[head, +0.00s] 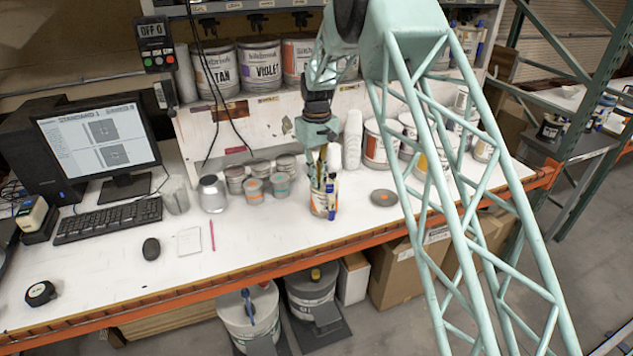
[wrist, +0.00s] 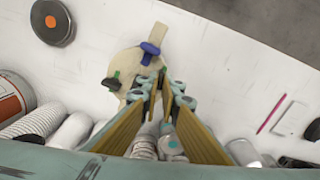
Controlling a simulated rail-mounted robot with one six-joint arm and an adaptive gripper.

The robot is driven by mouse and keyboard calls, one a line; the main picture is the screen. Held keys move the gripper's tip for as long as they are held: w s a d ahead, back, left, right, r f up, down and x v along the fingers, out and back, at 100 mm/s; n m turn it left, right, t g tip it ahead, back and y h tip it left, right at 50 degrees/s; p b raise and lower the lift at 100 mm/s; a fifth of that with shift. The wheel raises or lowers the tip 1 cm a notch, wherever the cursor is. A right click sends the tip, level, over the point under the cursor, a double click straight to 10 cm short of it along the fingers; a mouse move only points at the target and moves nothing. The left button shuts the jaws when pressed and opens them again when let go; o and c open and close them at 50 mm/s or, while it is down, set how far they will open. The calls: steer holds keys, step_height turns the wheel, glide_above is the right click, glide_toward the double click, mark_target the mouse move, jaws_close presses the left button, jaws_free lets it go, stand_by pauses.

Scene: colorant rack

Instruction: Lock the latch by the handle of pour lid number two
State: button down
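Large cans stand on the shelf behind, one marked VIOLET (head: 262,70) and one marked TAN (head: 215,70). Two lidded buckets stand under the bench, one with a blue handle (head: 249,308) on top and one with a yellow piece (head: 315,274). I cannot read any lid number, and I cannot tell which is pour lid two or its latch.
More cans (head: 378,145) stand to the right. A monitor (head: 95,143) and keyboard (head: 108,219) occupy the left. The front bench strip is mostly clear.

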steer(key=shift+m, duration=0.8)
steer(key=c, duration=3.1)
jaws_free()
steer(key=shift+c, duration=0.2)
steer(key=shift+n, duration=0.4)
